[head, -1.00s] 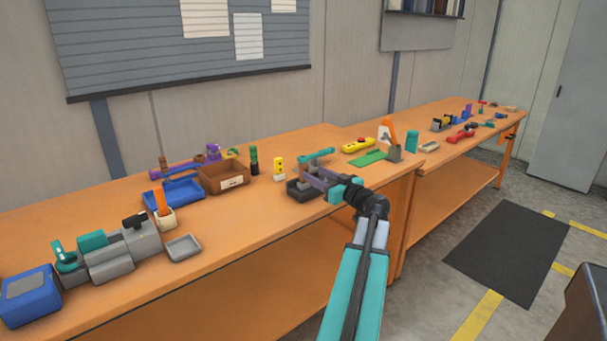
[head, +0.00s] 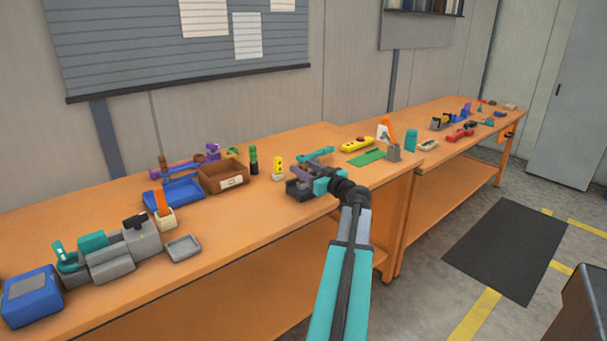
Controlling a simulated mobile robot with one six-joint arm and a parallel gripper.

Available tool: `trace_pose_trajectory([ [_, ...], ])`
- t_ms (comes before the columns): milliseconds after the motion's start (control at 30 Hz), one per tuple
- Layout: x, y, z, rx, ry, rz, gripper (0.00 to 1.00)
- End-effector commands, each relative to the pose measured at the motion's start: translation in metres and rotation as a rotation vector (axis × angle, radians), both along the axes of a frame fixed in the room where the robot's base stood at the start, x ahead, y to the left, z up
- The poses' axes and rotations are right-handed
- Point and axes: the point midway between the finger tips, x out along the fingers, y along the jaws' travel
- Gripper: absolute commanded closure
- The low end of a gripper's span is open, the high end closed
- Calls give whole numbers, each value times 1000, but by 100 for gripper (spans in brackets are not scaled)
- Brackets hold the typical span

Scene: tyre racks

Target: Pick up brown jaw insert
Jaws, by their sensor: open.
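I cannot single out the brown jaw insert for certain. Small brown pieces, one (head: 163,161) at the left end of the purple tool and another (head: 199,158) near its right end, stand behind the blue tray and brown bin. My gripper (head: 299,170) is over the bench's front middle, above a dark grey tray (head: 300,190), right of the brown bin. Its fingers are small in the picture and partly overlap the tray and a grey piece there. It is open, and I see nothing held. What lies between the fingers is hard to make out.
The brown bin (head: 224,180) and blue tray (head: 181,192) stand left of my gripper. A yellow-and-white item (head: 278,169) and a green-black bottle (head: 254,160) are close by. A teal bar (head: 316,153) lies behind. A grey vise-like machine (head: 110,253) stands at front left.

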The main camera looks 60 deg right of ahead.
Motion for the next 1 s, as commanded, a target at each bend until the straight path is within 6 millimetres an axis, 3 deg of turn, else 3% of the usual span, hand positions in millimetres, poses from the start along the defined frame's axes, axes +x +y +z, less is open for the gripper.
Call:
trace_pose_trajectory([
  [200,26,-8,4,0,0,2,55],
  [400,40,-13,3,0,0,2,55],
  [1000,42,-12,3,0,0,2,56],
])
